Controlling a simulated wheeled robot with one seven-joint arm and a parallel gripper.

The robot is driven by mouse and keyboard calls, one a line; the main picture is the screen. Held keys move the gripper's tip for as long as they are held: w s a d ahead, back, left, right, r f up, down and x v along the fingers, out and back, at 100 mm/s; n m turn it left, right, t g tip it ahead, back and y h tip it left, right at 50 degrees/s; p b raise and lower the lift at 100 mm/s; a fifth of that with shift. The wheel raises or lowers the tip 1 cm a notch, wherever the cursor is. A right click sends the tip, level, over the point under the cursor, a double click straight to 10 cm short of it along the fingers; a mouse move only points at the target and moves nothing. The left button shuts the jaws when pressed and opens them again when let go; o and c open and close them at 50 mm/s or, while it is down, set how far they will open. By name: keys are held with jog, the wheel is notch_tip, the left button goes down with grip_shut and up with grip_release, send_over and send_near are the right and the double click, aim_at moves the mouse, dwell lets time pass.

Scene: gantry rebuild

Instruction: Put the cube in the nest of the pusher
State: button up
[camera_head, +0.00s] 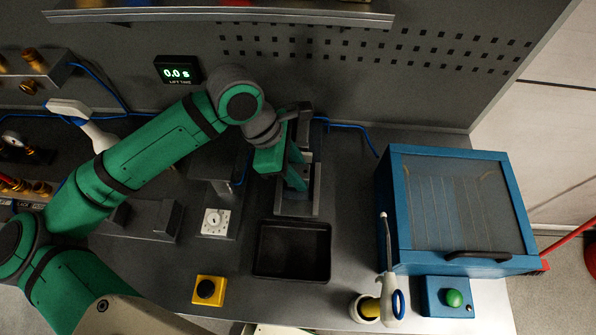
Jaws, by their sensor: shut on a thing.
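My gripper (293,182) has green fingers and reaches down at the back middle of the bench. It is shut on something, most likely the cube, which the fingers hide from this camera. The fingers are right over a narrow grey metal fixture that looks like the pusher (298,209), with its front base plate showing below them. The nest is covered by my gripper, so I cannot tell whether the cube is in it or above it.
An empty black tray (291,251) lies just in front of the fixture. A blue cabinet (390,205) with a clear lid stands at right. A grey block with a white dial (216,221) stands at left. A yellow button box (208,290) and a cup with a brush (366,307) are in front.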

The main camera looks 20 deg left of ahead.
jog(key=shift+f, duration=0.5)
jog(key=shift+f, duration=0.1)
jog(key=o, duration=1.2)
jog(key=shift+v, duration=6.05)
